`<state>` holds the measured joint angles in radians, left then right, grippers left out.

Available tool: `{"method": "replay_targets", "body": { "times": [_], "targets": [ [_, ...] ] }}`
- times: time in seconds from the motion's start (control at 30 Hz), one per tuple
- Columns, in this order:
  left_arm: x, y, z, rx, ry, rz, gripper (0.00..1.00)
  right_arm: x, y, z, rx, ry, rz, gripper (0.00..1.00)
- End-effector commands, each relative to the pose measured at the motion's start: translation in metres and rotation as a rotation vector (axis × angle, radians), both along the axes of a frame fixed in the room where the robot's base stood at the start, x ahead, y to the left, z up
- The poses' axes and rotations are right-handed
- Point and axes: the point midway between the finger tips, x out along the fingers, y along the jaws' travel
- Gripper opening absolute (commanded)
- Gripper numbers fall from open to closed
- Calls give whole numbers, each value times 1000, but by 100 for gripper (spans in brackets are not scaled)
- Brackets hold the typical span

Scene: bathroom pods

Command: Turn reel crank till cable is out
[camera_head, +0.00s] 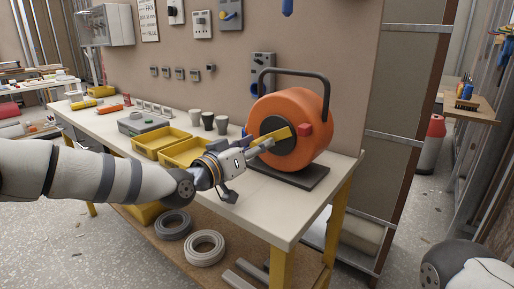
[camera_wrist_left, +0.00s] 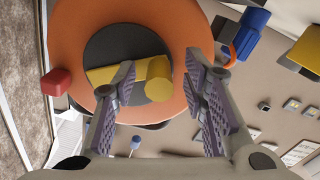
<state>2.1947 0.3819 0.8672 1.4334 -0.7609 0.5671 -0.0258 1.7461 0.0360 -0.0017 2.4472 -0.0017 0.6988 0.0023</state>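An orange cable reel (camera_head: 312,112) with a black hub and dark carrying frame stands on a dark base on the workbench. A yellow crank (camera_head: 279,136) crosses its hub. A red block (camera_head: 306,129) sits at the reel's right side; it also shows in the left wrist view (camera_wrist_left: 55,82). My left gripper (camera_head: 257,147) is in front of the crank. In the left wrist view, its purple-padded fingers (camera_wrist_left: 160,70) are apart, with the crank's round yellow knob (camera_wrist_left: 159,85) between them. A gap shows on the right; I cannot tell whether the left finger touches. My right gripper is out of view.
Two yellow bins (camera_head: 158,142), several cups (camera_head: 208,120) and a grey box stand on the workbench (camera_head: 281,217) left of the reel. Grey coils (camera_head: 204,248) lie on the lower shelf. The bench's front right corner is clear.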

Motion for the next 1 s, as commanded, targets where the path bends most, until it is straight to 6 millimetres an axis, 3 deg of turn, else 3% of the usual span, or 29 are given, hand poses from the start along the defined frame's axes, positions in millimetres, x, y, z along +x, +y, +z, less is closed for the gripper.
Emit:
{"method": "replay_targets", "body": {
  "times": [0.27,0.47,1.0],
  "targets": [
    [3,-3,1,-1,-1,-1,40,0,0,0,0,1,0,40],
    [3,-2,1,0,-1,0,0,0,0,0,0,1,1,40],
    [2,-4,-6,-102,76,1,0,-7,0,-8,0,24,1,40]
  ]
}}
